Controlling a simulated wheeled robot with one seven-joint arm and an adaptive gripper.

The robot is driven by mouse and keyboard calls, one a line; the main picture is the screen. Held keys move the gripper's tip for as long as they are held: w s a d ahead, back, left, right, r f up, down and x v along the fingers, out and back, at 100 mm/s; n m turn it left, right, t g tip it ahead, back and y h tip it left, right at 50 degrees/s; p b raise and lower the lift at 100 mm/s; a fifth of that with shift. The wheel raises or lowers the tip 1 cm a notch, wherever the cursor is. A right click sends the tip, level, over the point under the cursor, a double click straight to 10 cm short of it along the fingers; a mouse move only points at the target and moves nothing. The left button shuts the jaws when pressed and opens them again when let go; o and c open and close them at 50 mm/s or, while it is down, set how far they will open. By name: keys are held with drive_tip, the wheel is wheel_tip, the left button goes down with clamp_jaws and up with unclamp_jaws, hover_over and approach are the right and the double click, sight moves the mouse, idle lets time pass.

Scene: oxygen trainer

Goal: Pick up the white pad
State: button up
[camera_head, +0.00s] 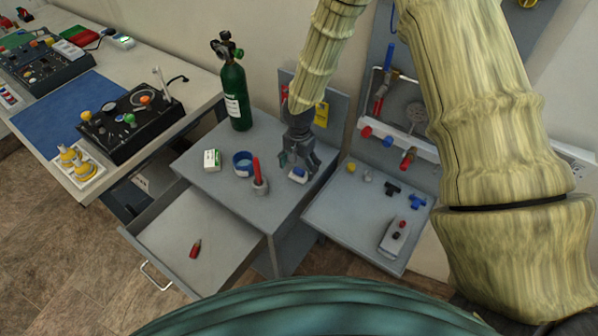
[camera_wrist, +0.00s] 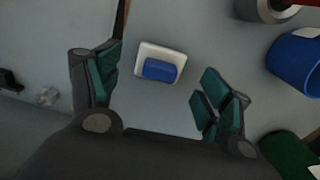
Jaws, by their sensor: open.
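The white pad (camera_wrist: 150,52) lies on the grey table top, with a blue block (camera_wrist: 160,70) on it. In the head view the white pad (camera_head: 298,177) is near the table's front right edge, partly under my gripper. My gripper (camera_head: 297,160) points down over it. In the wrist view my gripper (camera_wrist: 158,90) is open, its green-padded fingers spread on either side of the pad's line. The pad sits a little beyond the fingertips in that view, and no finger visibly touches it.
A red-handled tool in a grey holder (camera_head: 260,184), a blue cup (camera_head: 242,162) and a white-and-green box (camera_head: 212,160) stand left of the pad. A green cylinder (camera_head: 235,95) stands behind. An open drawer (camera_head: 160,222) juts out front left. A lower shelf (camera_head: 340,222) holds small fittings at right.

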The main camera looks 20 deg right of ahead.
drive_tip(key=shift+f+p, duration=0.35)
drive_tip(key=shift+f, duration=0.95)
drive_tip(key=c, duration=1)
